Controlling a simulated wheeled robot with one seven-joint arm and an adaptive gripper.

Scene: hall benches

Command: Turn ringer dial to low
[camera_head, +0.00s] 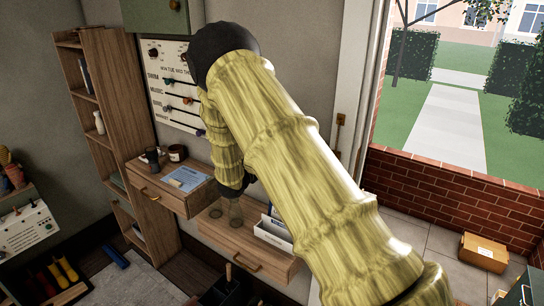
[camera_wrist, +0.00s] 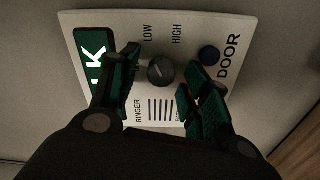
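The ringer dial (camera_wrist: 161,70) is a round dark knob on a pale wall panel (camera_wrist: 185,28) in the wrist view. The words LOW and HIGH stand above it in the picture, and RINGER and a row of slots lie below. A pale mark shows on the knob, but I cannot tell which setting it points to. My gripper (camera_wrist: 164,75) is open, with its green-padded fingers on either side of the dial. I cannot tell whether they touch it. The head view does not show the dial or the fingers clearly; my arm covers much of that view.
A green label (camera_wrist: 92,55) is on the panel's left. In the head view, a wooden drawer shelf (camera_head: 173,197) and a tall bookcase (camera_head: 122,95) stand left of my arm.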

